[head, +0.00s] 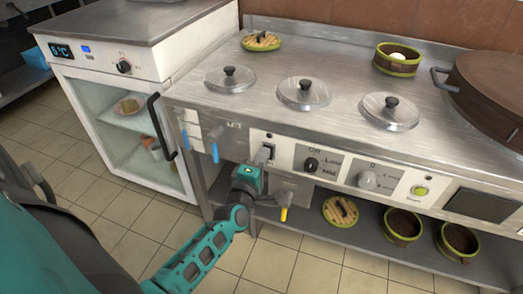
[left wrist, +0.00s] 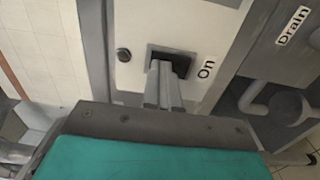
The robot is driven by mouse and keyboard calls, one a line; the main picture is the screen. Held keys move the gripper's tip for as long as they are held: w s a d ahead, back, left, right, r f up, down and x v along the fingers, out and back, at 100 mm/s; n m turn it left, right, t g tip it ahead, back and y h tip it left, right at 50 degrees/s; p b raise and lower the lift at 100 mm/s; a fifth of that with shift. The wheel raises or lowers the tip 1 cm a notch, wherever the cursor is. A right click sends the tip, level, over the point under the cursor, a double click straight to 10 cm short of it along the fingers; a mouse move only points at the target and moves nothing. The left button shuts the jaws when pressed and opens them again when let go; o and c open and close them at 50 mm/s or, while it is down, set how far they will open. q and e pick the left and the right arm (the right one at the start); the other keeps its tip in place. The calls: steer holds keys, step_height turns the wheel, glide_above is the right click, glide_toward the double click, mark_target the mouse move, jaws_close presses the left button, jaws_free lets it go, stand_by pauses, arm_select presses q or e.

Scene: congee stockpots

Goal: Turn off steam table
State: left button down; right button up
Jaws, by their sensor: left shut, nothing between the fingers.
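The steam table (head: 300,62) is a long steel counter with a control panel on its front. In the left wrist view, a dark recessed switch (left wrist: 183,62) sits in a pale plate with the word "On" beside it. My left gripper (head: 264,154) is at the left end of the panel, in front of this switch. It also shows in the left wrist view (left wrist: 163,68), with its fingers shut together, empty, and their tips at the switch's recess. The fingers hide part of the switch, so I cannot tell its position or whether they touch it. My right gripper is not in view.
A yellow-handled drain valve (head: 284,213) is below. A glass-door cabinet (head: 125,135) stands left. Steamer baskets (head: 403,226) sit on the lower shelf.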

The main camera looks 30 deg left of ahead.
arm_select(q)
steer(key=p+v, duration=0.2)
steer(key=v, duration=1.1)
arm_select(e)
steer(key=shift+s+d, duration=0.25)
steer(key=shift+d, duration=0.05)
arm_select(q)
steer(key=shift+w+d, duration=0.1)
